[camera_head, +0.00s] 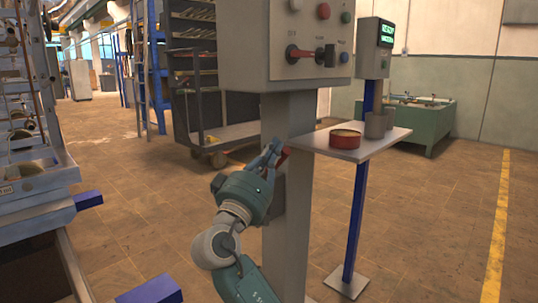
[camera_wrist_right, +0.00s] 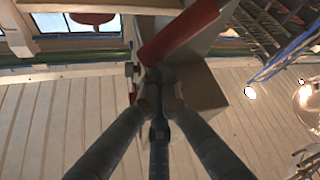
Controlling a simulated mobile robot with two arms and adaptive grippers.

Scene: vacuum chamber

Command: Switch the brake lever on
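A red handle (camera_head: 286,153), which looks like the brake lever, shows small on the grey column, close to the tips of my right gripper (camera_head: 268,153). In the right wrist view the red handle (camera_wrist_right: 178,32) slants up to the right in front of a grey box (camera_wrist_right: 200,88). The fingers of my right gripper (camera_wrist_right: 160,86) come together just below its lower end, with nothing seen between them. I cannot tell whether they touch the handle. My left gripper is not in view.
The grey column (camera_head: 288,240) carries a control box (camera_head: 262,70) with another red-handled switch (camera_head: 300,53). Floor is clear at right.

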